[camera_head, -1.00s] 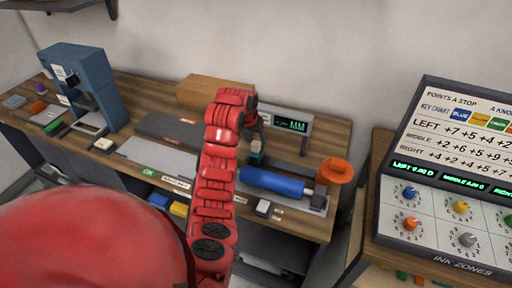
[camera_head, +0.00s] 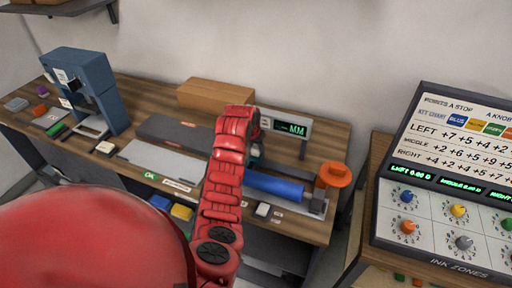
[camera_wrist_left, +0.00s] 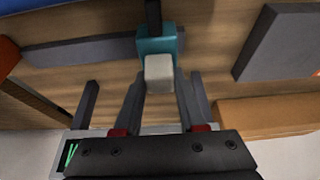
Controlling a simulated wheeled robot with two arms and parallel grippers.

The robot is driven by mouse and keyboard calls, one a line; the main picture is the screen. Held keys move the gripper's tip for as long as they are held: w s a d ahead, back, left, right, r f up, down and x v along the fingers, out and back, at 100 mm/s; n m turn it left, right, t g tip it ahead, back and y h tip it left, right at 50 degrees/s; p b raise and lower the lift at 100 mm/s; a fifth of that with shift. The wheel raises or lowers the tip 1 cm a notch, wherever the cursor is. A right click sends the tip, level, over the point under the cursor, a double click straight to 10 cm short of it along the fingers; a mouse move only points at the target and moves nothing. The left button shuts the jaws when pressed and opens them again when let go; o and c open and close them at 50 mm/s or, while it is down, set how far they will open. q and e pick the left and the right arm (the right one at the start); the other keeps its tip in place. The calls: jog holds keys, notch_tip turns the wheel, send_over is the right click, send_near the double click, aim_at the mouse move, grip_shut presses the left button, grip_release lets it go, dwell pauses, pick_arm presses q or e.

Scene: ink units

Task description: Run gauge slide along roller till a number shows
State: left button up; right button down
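The gauge slide is a small teal block with a pale grey knob. In the left wrist view the slide (camera_wrist_left: 157,42) sits at the top centre on a dark bar. My left gripper (camera_wrist_left: 163,88) is open, with a finger on each side of the knob and narrow gaps showing. In the head view my red left arm hides most of the gripper, and a bit of the teal slide (camera_head: 256,150) shows beside it. The blue roller (camera_head: 275,186) lies to the right of the arm, its left end hidden. The gauge display (camera_head: 291,128) behind reads "MM", with no number. My right gripper is not in view.
A cardboard box (camera_head: 215,94) is at the back by the wall. A blue press (camera_head: 88,82) stands at the left. A dial console (camera_head: 440,236) is on the right.

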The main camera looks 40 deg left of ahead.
pick_arm(q)
grip_shut()
dwell(1.0)
